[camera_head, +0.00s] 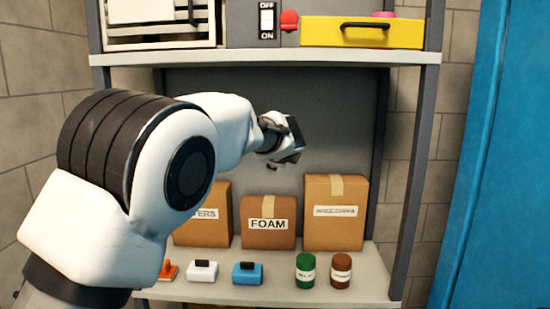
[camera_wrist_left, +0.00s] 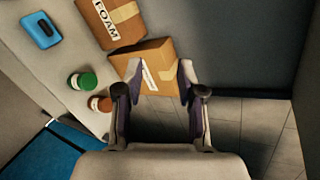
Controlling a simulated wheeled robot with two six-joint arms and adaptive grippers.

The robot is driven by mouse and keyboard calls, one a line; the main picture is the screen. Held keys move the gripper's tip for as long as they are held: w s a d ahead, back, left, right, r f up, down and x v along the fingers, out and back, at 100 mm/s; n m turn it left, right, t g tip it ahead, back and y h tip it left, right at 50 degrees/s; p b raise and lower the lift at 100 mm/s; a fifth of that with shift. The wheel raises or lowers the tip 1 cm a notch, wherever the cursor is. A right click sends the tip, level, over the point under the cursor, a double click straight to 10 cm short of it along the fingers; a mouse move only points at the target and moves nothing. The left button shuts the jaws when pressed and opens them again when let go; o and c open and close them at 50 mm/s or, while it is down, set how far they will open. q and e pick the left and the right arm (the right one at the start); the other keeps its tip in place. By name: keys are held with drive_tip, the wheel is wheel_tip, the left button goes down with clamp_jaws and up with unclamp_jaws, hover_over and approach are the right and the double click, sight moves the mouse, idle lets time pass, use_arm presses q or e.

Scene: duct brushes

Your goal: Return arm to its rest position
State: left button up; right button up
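My left arm (camera_head: 150,170) reaches in from the left of the head view, bent in front of the shelf unit. My left gripper (camera_head: 290,140) is in the air above the lower shelf, higher than the cardboard boxes. In the left wrist view the left gripper (camera_wrist_left: 157,84) has its two fingers spread apart. Nothing is held between them; a cardboard box (camera_wrist_left: 155,52) shows beyond the fingertips. My right gripper is in neither view.
The lower shelf (camera_head: 380,285) holds the FOAM box (camera_head: 268,232), a taller box (camera_head: 335,230), a green jar (camera_head: 305,278), a brown jar (camera_head: 341,275) and a blue brush (camera_head: 247,280). A yellow drawer (camera_head: 350,32) sits above. A blue panel (camera_head: 495,180) stands right.

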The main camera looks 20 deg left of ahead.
use_arm(q)
drive_tip(key=shift+f+m, duration=0.1)
drive_tip(key=shift+m, duration=0.6)
